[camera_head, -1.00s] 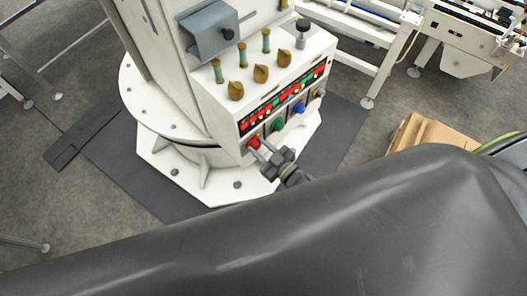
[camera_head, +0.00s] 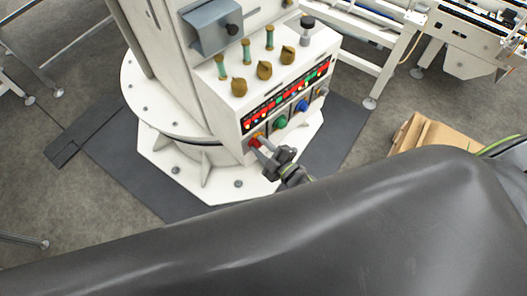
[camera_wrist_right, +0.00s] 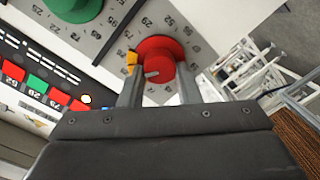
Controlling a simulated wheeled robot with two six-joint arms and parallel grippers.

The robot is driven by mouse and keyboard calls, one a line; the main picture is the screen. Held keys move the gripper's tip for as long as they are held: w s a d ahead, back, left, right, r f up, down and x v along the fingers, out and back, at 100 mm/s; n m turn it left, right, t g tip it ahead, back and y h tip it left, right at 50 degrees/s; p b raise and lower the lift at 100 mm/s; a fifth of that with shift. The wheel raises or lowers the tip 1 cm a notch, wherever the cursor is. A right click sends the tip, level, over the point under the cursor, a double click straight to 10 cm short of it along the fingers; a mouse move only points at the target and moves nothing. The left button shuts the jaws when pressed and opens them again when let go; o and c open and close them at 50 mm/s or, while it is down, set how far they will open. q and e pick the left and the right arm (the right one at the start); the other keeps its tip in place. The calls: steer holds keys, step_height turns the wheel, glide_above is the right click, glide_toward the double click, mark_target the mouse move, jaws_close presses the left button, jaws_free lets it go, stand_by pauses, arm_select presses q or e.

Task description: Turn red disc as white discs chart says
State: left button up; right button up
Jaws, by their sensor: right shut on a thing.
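The red disc (camera_head: 255,141) is a knob on the lower front of the white machine's control box. In the right wrist view the red disc (camera_wrist_right: 160,60) sits on a grey dial plate with printed numbers, with a grey pointer bar and a yellow piece at its left edge. My right gripper (camera_head: 262,151) is shut on it, one finger on each side, as the right wrist view (camera_wrist_right: 159,84) also shows. A dark chart strip (camera_head: 290,95) with coloured squares runs above the knobs; its numbers (camera_wrist_right: 50,88) show partly in the right wrist view. My left gripper is out of view.
A green knob (camera_head: 280,122) and a blue knob (camera_head: 302,106) sit right of the red disc, close by. Brass knobs (camera_head: 264,70) stand on the box top. Cardboard (camera_head: 430,135) lies at right. My dark arm covers the lower picture.

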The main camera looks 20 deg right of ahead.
steer(key=shift+w+d+r, duration=0.2)
steer(key=shift+w+r, duration=0.1)
steer(key=shift+r, duration=0.05)
steer(key=o, duration=0.7)
steer(key=shift+c, duration=0.2)
steer(key=o, duration=0.3)
steer(key=shift+d+f, duration=0.15)
steer(key=shift+d, duration=0.05)
steer(key=shift+s, duration=0.1)
steer(key=shift+a, duration=0.2)
steer(key=shift+s+f, duration=0.1)
steer(key=shift+s, duration=0.05)
steer(key=shift+s+d, duration=0.25)
steer(key=shift+s, duration=0.1)
steer(key=shift+r+b+v, duration=0.15)
steer(key=shift+b+v, duration=0.5)
steer(key=shift+v, duration=3.5)
steer(key=shift+r+b+v, duration=0.15)
steer(key=shift+b+v, duration=0.5)
steer(key=shift+v, duration=3.5)
